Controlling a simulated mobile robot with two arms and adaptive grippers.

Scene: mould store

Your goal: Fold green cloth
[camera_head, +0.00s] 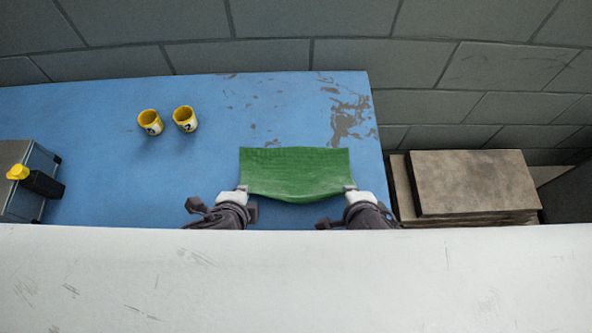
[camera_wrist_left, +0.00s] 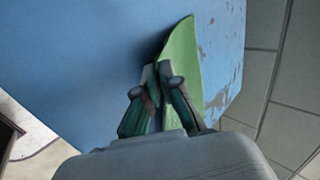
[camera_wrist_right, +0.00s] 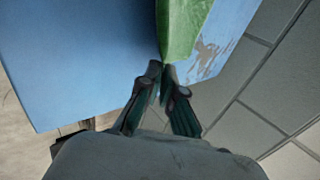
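The green cloth (camera_head: 295,170) is spread over the front of the blue table, its near edge sagging between my two grippers. My left gripper (camera_head: 243,188) is shut on its near left corner; the left wrist view shows the cloth (camera_wrist_left: 184,62) rising from between the fingertips (camera_wrist_left: 158,70). My right gripper (camera_head: 349,187) is at the near right corner; in the right wrist view the cloth (camera_wrist_right: 182,28) narrows to the closed fingertips (camera_wrist_right: 162,68). The near edge seems lifted; how much of the far part rests on the table is hard to tell.
Two yellow cups, a left one (camera_head: 150,122) and a right one (camera_head: 185,119), stand on the blue table (camera_head: 90,115) at back left. Stacked brown slabs (camera_head: 475,183) lie right of the table. A block wall is behind.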

